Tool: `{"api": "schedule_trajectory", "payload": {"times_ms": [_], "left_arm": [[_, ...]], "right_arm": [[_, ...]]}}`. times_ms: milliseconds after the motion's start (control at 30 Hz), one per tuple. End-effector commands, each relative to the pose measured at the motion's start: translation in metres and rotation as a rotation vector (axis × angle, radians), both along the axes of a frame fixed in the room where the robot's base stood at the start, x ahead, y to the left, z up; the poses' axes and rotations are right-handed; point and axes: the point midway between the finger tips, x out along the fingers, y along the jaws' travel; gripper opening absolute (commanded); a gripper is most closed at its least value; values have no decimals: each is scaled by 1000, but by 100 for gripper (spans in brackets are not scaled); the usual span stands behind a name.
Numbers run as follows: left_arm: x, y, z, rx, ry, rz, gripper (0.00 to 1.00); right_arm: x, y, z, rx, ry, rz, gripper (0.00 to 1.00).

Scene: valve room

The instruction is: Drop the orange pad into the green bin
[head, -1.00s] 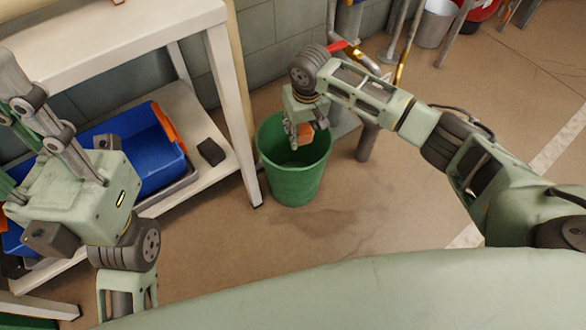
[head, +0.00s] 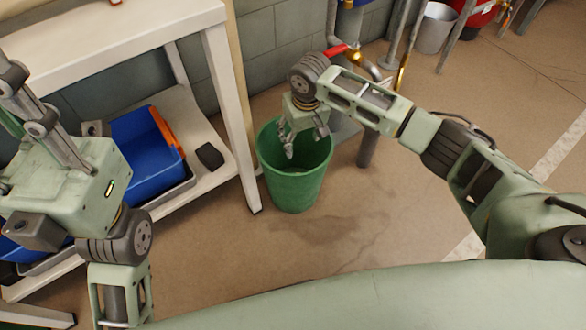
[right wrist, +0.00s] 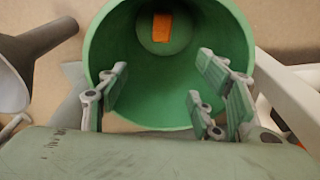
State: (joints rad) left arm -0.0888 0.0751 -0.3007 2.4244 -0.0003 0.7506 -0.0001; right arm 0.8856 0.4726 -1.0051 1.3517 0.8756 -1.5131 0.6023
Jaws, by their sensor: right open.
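The green bin (head: 295,188) stands upright on the floor beside the white shelf's leg. The orange pad (right wrist: 162,27) lies at the bottom of the bin in the right wrist view, where the bin (right wrist: 108,42) is seen from above; the pad is hidden in the head view. My right gripper (head: 304,143) is open and empty over the bin's mouth; its spread fingers also show in the right wrist view (right wrist: 165,88). My left gripper (head: 40,125) is at the left edge of the head view, partly cut off, and its jaw state is unclear.
A white shelf unit (head: 135,27) stands at the left. Its lower shelf holds a blue crate (head: 145,150) and a small dark block (head: 210,156). Pipes with a red-handled valve (head: 337,51) and a grey bucket (head: 435,27) are behind.

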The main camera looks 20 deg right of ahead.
Motion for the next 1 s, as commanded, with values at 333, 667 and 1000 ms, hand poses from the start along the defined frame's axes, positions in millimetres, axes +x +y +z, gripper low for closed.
{"api": "schedule_trajectory", "payload": {"times_ms": [333, 667, 1000], "left_arm": [[0, 1, 0, -1, 0, 0, 32], [0, 0, 0, 0, 0, 0, 32], [0, 0, 0, 0, 0, 0, 32]], "right_arm": [[-2, 0, 25, 3, -4, 2, 60], [-11, -1, 93, 1, -3, 2, 60], [-15, -2, 119, 0, 0, 0, 60]]}}
